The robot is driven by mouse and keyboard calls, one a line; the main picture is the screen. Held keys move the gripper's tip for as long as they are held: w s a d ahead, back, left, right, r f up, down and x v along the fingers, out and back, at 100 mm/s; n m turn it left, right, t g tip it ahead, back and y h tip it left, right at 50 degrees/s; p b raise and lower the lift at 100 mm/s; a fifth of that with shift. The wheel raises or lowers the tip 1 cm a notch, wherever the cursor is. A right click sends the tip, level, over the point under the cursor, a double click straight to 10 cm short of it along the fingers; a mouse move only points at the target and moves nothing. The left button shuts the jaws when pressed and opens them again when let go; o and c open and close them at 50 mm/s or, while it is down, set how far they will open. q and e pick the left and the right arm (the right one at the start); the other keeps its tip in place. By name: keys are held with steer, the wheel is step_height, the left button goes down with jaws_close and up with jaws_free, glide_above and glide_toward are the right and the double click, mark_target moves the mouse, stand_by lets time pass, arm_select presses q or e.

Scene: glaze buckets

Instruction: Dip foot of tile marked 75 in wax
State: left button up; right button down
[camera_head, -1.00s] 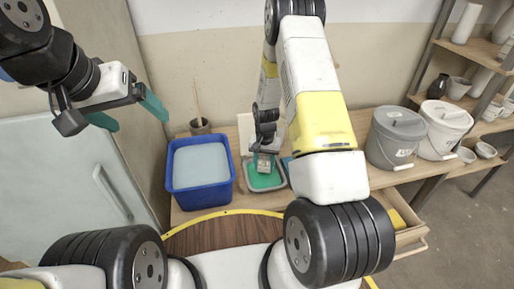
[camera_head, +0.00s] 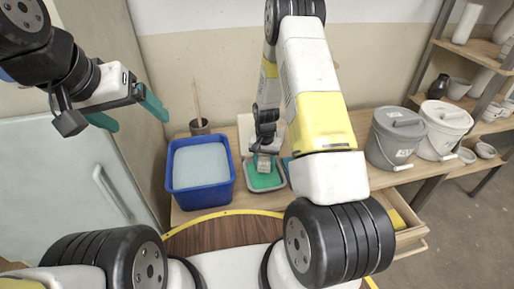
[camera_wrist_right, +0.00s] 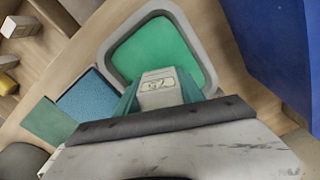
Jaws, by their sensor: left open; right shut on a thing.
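My right gripper (camera_head: 264,158) is shut on a pale tile (camera_wrist_right: 157,88) with a dark marking. The marking looks like 75 in the right wrist view but is small. The tile is over the near part of a grey-rimmed tray (camera_head: 251,188) of green wax (camera_head: 266,181). The tile's lower end is hard to see, so I cannot tell whether it touches the wax. The green wax (camera_wrist_right: 158,50) also shows in the right wrist view. My left gripper (camera_head: 128,115) is open and empty, raised at the left, away from the tray.
A blue tub (camera_head: 228,190) of pale liquid stands left of the wax tray. A blue pad (camera_wrist_right: 90,102) lies beside the tray. A lidded grey bucket (camera_head: 392,143) and a white bucket (camera_head: 440,140) stand at right. A pot (camera_head: 200,127) holding sticks stands behind the tub.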

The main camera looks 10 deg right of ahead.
mark_target(264, 159)
steer(key=shift+r, duration=0.1)
steer(key=shift+r, duration=2.2)
